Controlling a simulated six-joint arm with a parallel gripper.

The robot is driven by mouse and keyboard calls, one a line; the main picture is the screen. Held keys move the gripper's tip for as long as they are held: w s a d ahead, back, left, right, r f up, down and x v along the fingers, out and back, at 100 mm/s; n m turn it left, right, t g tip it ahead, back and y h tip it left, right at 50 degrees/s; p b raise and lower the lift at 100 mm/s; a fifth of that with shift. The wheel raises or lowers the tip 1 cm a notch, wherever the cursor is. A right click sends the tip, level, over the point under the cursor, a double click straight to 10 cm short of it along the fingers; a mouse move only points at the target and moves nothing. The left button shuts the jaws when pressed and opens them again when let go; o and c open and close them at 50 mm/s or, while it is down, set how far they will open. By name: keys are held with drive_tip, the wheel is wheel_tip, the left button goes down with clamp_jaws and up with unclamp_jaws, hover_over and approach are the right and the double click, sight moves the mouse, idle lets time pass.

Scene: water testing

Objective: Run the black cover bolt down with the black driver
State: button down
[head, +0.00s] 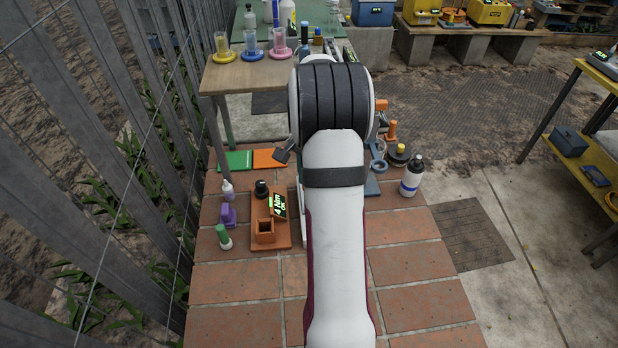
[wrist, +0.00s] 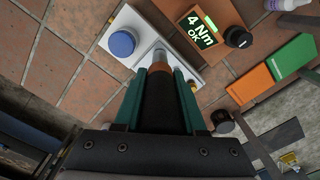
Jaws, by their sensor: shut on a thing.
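My gripper (wrist: 160,92) is shut on the black driver (wrist: 158,100), between its two green fingers. The driver has a black handle, an orange-brown collar and a grey shaft pointing away from the wrist. Its tip end is over or against a white part (wrist: 128,20) that carries a round blue cap (wrist: 122,43) to the left of the shaft. I cannot tell whether the tip touches anything. I cannot make out the black cover bolt. In the head view my white arm hides the gripper and driver. A display reading "4 Nm OK" (head: 279,205) stands on an orange base (head: 282,238).
A black knob (head: 261,188) is beside the display. Green (head: 235,160) and orange (head: 270,158) panels lie behind it. A purple object (head: 229,215) and a green-capped bottle (head: 223,240) stand left. A black-capped white bottle (head: 411,178) stands right. The front brick surface is clear.

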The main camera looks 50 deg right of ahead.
drive_tip(key=shift+r, duration=0.1)
idle(0.6)
drive_tip(key=shift+r, duration=0.6)
drive_tip(key=shift+r, duration=2.3)
